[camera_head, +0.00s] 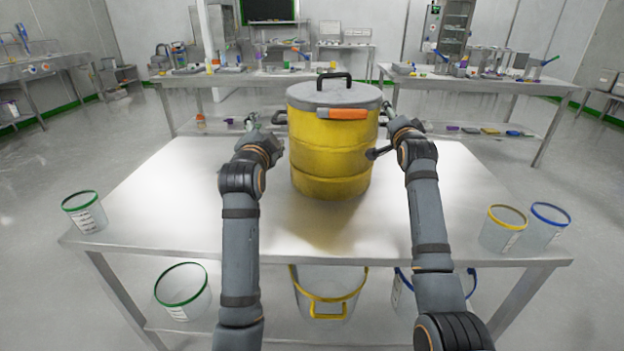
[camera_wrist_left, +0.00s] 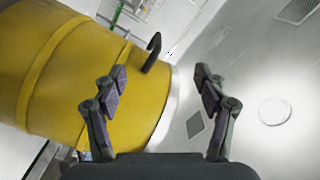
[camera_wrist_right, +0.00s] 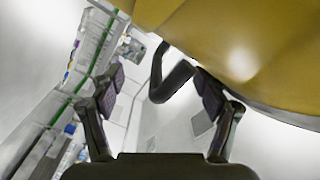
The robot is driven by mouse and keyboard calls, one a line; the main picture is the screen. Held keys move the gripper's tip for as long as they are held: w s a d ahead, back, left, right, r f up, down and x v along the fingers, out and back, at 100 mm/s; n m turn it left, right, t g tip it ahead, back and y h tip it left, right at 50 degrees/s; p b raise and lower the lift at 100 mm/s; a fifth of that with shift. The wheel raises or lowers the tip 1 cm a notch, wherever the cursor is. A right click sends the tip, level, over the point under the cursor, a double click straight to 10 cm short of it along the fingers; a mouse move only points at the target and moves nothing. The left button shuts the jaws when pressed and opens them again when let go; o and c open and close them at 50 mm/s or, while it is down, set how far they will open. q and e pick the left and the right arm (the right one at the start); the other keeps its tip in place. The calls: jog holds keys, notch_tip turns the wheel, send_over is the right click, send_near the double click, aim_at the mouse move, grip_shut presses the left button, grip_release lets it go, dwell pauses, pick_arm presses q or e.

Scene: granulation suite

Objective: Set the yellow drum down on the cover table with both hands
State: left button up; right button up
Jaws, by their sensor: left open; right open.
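The yellow drum (camera_head: 330,150) stands upright, its base appearing to rest on the middle of the steel cover table (camera_head: 150,205). It has a grey lid with a black top handle and an orange latch. My left gripper (camera_head: 272,122) is beside its left side; in the left wrist view its fingers (camera_wrist_left: 160,88) are apart, with a black handle (camera_wrist_left: 152,53) beyond them. My right gripper (camera_head: 393,112) is at its right side. In the right wrist view its fingers (camera_wrist_right: 160,88) are apart, with a black side handle (camera_wrist_right: 172,82) between or just beyond them; contact is unclear.
A green-rimmed tub (camera_head: 85,212) stands at the table's left edge. A yellow-rimmed tub (camera_head: 502,230) and a blue-rimmed tub (camera_head: 547,228) stand at its right. More tubs sit on the shelf below. The tabletop around the drum is clear. Equipment benches stand behind.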

jog(key=s, duration=1.2)
jog(key=shift+d, duration=0.25)
jog(key=shift+f, duration=0.1)
